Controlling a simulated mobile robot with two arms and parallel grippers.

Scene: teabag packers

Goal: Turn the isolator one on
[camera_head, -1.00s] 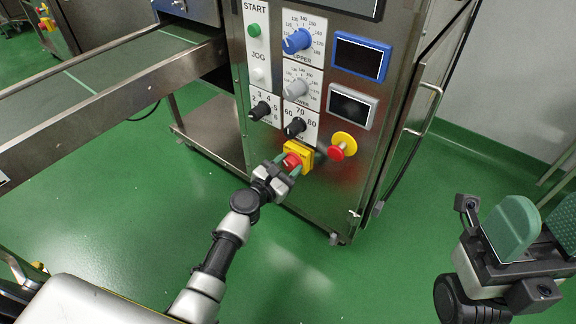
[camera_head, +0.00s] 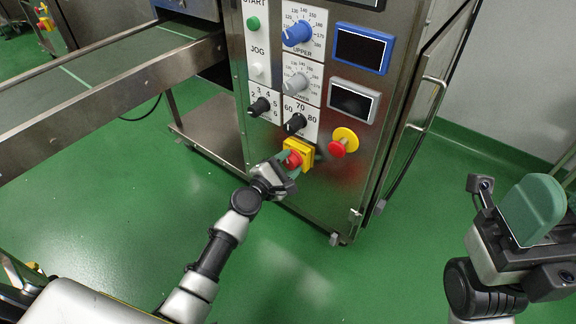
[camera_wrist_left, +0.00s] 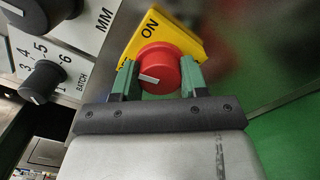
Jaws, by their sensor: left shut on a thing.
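The isolator is a red round knob (camera_head: 294,159) on a yellow plate (camera_head: 304,148), low on the steel control panel. My left gripper (camera_head: 287,164) has its green fingers on either side of the knob and is shut on it. In the left wrist view the red knob (camera_wrist_left: 158,70) sits between the two fingers, its white mark lying nearly level across its face. My right gripper (camera_head: 556,208) is at the right edge, partly cut off, open and empty.
A red emergency button on a yellow disc (camera_head: 345,138) sits right of the isolator. Two black dials (camera_head: 295,123) and a blue dial (camera_head: 297,34) are above. A conveyor (camera_head: 110,75) extends left. The green floor in front is clear.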

